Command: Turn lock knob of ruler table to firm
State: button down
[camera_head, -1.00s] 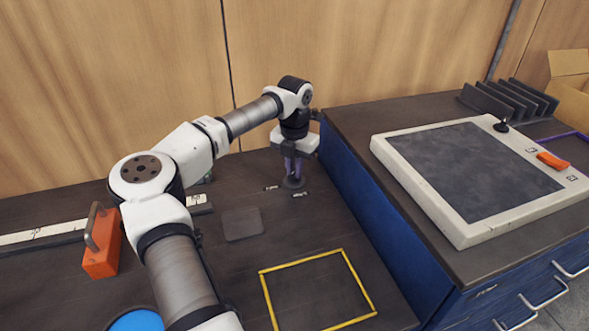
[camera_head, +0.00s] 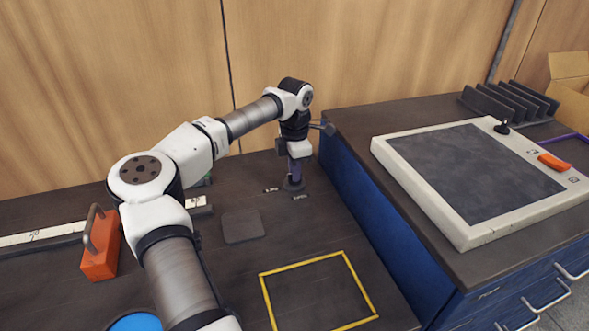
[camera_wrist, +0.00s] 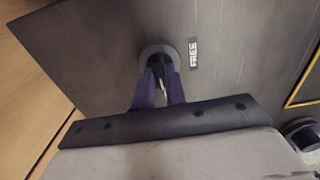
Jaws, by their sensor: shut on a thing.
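The lock knob (camera_head: 293,185) stands on the dark tabletop near the back right corner, with its dark round base showing below my fingers. In the wrist view its grey round base (camera_wrist: 158,51) lies just beyond the fingertips. My gripper (camera_head: 296,174) points down from above, its purple fingers shut on the knob; the fingers (camera_wrist: 160,85) mostly hide the gripped part. A FREE label (camera_wrist: 193,53) is beside the base in the wrist view. Two small labels show near the knob in the head view, too small to read. The ruler (camera_head: 45,233) lies at the left.
A blue cabinet (camera_head: 350,190) rises close to the right of my gripper, with a pale-framed panel (camera_head: 470,175) on top. The wooden wall (camera_head: 120,80) is behind. An orange block with a handle (camera_head: 100,255), a grey pad (camera_head: 242,225) and a yellow outline (camera_head: 318,290) are on the table.

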jog(key=shift+r, duration=0.1)
dwell(0.3)
jog(key=c, duration=1.4)
grip_release()
jog(key=shift+c, duration=0.2)
notch_tip(320, 180, up, 14)
jog(key=b, duration=0.2)
